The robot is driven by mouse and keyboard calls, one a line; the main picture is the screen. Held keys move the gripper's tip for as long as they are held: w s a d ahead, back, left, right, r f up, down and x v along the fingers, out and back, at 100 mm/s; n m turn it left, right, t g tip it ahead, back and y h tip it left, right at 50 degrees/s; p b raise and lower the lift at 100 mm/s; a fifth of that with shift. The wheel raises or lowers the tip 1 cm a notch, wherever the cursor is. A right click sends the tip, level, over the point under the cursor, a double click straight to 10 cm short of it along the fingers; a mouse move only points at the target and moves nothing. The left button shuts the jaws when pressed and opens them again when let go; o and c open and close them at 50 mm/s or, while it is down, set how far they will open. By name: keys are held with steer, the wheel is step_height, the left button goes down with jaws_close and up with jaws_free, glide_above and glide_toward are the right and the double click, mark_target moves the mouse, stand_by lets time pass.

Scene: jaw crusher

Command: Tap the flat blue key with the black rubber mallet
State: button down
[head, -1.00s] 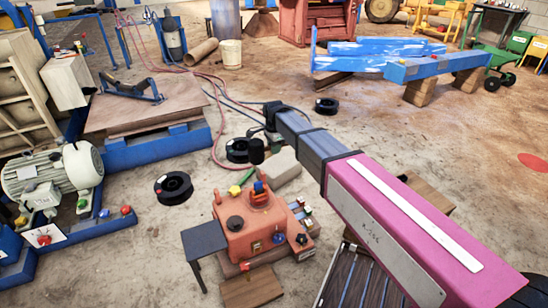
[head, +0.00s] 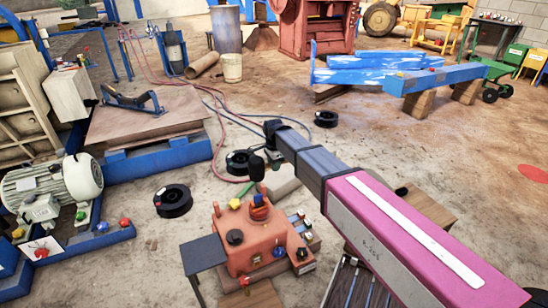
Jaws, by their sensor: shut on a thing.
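A black rubber mallet head (head: 257,169) hangs below the end of my arm. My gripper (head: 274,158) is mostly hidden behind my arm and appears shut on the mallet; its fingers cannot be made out. An orange-red box-shaped machine (head: 240,238) stands below and in front of it. On the machine's top, near its far edge, is a small blue part (head: 258,200) with red below it, likely the flat blue key. The mallet head shows just above this blue part in the head view; a gap seems to lie between them, but its depth cannot be told.
Black spools (head: 173,200) and hoses lie on the floor. A grey motor (head: 52,186) stands far left.

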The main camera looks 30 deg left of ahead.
steer(key=shift+f, duration=2.35)
steer(key=shift+r, duration=1.85)
step_height(320, 180, down, 9)
steer(key=shift+r, duration=2.6)
step_height(320, 180, up, 7)
steer(key=shift+f, duration=0.1)
